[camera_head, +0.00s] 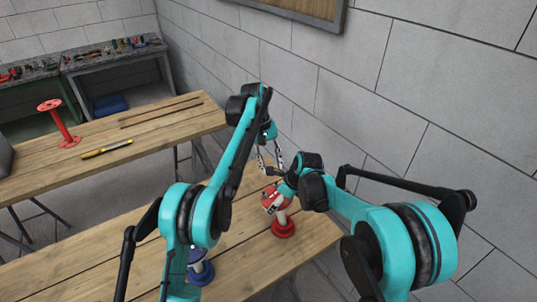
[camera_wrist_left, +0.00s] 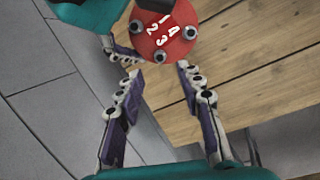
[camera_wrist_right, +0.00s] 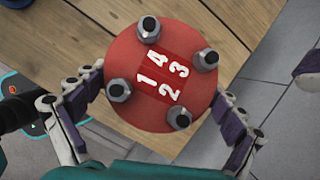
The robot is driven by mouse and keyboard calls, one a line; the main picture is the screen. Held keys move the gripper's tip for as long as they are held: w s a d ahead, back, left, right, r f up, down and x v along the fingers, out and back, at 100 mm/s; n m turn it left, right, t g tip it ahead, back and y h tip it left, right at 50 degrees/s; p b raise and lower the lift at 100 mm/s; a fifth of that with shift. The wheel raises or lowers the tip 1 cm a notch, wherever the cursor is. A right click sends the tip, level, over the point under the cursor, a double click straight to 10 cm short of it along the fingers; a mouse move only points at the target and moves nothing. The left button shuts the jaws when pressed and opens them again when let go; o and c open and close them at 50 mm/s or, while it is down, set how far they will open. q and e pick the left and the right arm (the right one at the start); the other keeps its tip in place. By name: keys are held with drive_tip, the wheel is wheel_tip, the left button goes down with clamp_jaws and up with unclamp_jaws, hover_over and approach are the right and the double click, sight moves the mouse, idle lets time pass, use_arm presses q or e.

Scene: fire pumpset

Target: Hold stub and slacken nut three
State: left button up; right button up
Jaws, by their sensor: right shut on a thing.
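The stub (camera_head: 283,226) is a red-flanged pipe piece standing upright on the near table. Its red top flange (camera_wrist_right: 140,115) carries digits 1 to 4 and several grey nuts. Nut three (camera_wrist_right: 206,60) sits beside digit 3 and also shows in the left wrist view (camera_wrist_left: 160,57). My right gripper (camera_wrist_right: 158,112) is shut on the stub, one finger on each side below the flange; the contact itself is partly hidden by the flange. My left gripper (camera_wrist_left: 159,72) is open and empty, its fingertips a little short of the flange on nut three's side.
A blue-based stub (camera_head: 200,268) stands nearer on the same table, partly hidden by my left arm. A second table holds a red stand (camera_head: 58,122), a yellow level (camera_head: 107,149) and brown strips (camera_head: 160,111). A grey block wall (camera_head: 400,100) runs behind.

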use_arm(q)
drive_tip(key=v, duration=0.5)
use_arm(e)
drive_tip(key=o, duration=1.5)
drive_tip(key=shift+r, duration=0.15)
